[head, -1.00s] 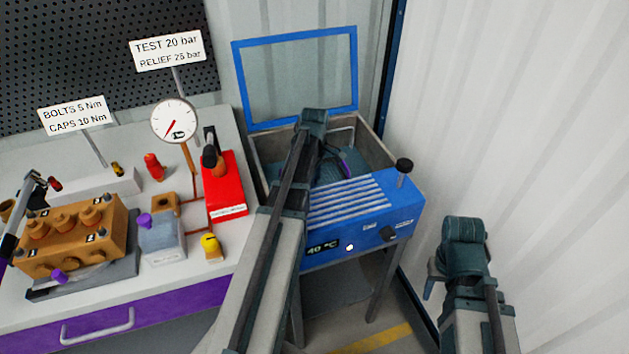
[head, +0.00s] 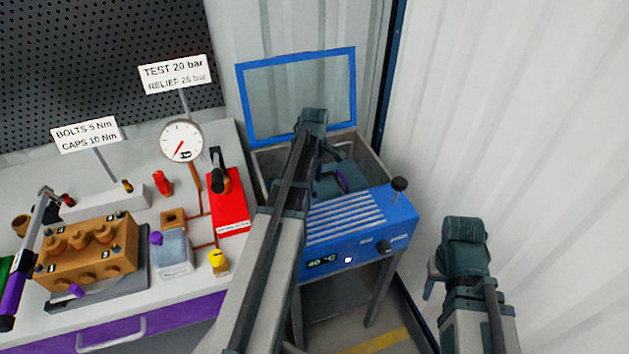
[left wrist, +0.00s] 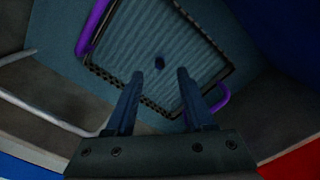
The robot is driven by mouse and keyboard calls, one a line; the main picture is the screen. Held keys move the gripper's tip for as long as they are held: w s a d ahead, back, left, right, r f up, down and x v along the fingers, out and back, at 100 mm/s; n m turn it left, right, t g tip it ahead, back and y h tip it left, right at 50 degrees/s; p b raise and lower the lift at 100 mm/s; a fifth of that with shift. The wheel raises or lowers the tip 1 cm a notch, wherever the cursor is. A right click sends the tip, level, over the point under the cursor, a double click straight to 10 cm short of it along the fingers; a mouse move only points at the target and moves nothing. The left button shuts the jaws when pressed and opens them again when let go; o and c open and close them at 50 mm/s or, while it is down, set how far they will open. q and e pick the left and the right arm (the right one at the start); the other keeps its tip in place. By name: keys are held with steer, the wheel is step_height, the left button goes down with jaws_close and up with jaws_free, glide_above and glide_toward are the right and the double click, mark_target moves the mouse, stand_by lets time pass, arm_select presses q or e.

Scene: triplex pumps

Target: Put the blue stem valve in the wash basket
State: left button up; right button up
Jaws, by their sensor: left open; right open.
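The wash basket shows in the left wrist view as a ribbed tray with a dark perforated rim and purple handles (left wrist: 220,98). In the head view only part of it, with a purple handle (head: 341,181), shows inside the blue washer (head: 360,222). My left gripper (left wrist: 157,74) is open and empty above the basket. My right gripper (head: 431,284) is open and empty, right of the washer.
The washer's blue-framed lid (head: 297,97) stands open at the back. A black knob (head: 399,184) sticks up at its front right corner. The bench on the left holds an orange pump block (head: 88,255), a red unit (head: 228,203), a gauge (head: 182,141) and a yellow-topped part (head: 218,262).

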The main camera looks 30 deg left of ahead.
step_height(320, 180, up, 6)
steer(key=p, duration=0.4)
steer(key=shift+p, duration=0.4)
